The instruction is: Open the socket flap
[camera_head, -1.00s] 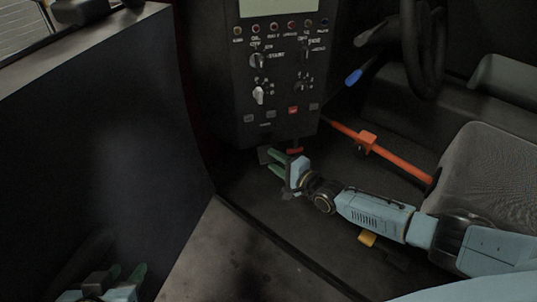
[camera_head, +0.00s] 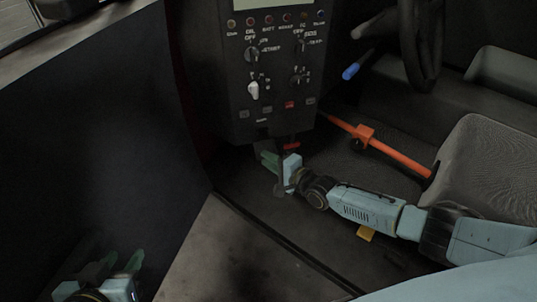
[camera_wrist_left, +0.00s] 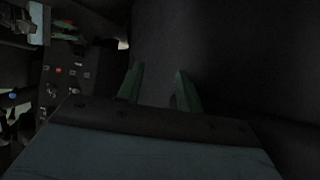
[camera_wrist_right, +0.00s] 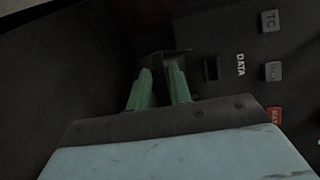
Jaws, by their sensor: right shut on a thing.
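The socket flap (camera_wrist_right: 166,58) is a small dark plate beside the rectangular DATA socket (camera_wrist_right: 211,68) on the console's lower face, in the right wrist view. It stands out from the panel and the socket is uncovered. My right gripper (camera_wrist_right: 160,76) is shut on the flap, with its green fingertips close together at its edge. In the head view, this gripper (camera_head: 269,161) is under the console's bottom edge, where the flap is hard to make out. My left gripper (camera_wrist_left: 158,80) is open and empty, facing a dark surface; it also shows at the head view's lower left (camera_head: 115,268).
The black console (camera_head: 270,75) has knobs, coloured lights and several small buttons. An orange bar (camera_head: 395,155) and a grey seat (camera_head: 480,165) are to the right. A large dark panel (camera_head: 90,150) stands at the left, near my left gripper.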

